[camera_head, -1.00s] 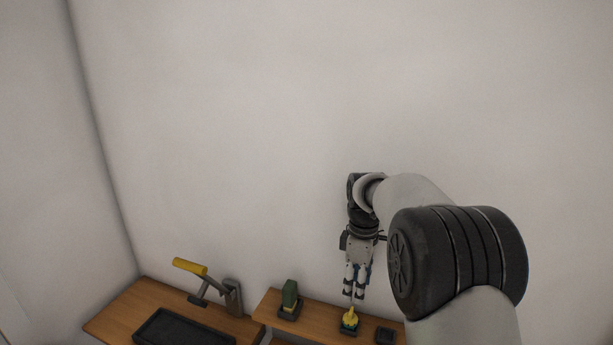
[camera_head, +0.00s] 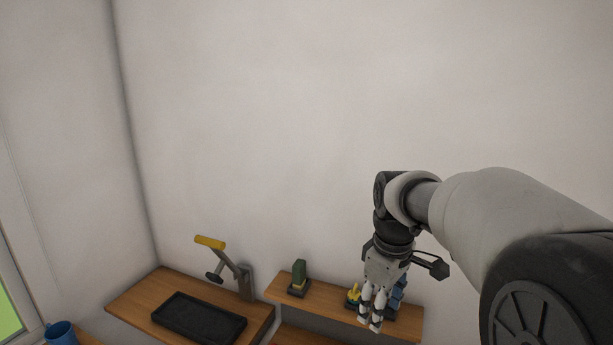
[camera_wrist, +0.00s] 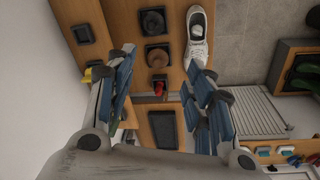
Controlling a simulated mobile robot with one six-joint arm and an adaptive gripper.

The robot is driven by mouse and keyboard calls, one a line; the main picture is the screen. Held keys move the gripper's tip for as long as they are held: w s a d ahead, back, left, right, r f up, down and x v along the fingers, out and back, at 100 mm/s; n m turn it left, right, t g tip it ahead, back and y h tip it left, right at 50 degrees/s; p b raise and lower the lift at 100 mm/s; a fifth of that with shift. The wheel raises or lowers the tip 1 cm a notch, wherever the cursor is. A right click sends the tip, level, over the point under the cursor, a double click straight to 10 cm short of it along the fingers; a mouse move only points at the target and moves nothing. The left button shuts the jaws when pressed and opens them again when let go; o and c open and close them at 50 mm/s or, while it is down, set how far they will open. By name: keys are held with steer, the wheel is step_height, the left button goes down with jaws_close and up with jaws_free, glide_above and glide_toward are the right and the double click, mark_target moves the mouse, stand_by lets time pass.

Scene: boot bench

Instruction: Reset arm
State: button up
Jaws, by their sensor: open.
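My gripper (camera_head: 370,318) hangs at the end of my arm, pointing down, in front of the small shelf in the head view. In the wrist view my gripper (camera_wrist: 160,95) has its blue-padded fingers spread wide with nothing held between them. A yellow-topped item (camera_head: 353,292) stands on the shelf just behind and left of the fingers, partly hidden by them. A yellow bit also shows beside the left finger in the wrist view (camera_wrist: 88,75).
The wooden shelf (camera_head: 325,301) carries a dark green block (camera_head: 299,275). Left of it, a bench holds a black tray (camera_head: 198,317) and a yellow-handled lever device (camera_head: 210,243). A blue mug (camera_head: 60,333) stands lower left. A white shoe (camera_wrist: 197,38) shows in the wrist view.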

steer(key=s+f+m+t+b, duration=0.1)
steer(key=s+f+m+b, duration=0.3)
steer(key=s, duration=0.9)
steer(key=s+f+m+t+b, duration=0.2)
steer(key=s+f+m+b, duration=0.3)
steer(key=s+f+b, duration=0.3)
steer(key=s+f, duration=0.1)
steer(key=s, duration=0.3)
steer(key=shift+s+f+b, duration=0.3)
steer(key=shift+s+f, duration=0.05)
steer(key=shift+a, duration=0.1)
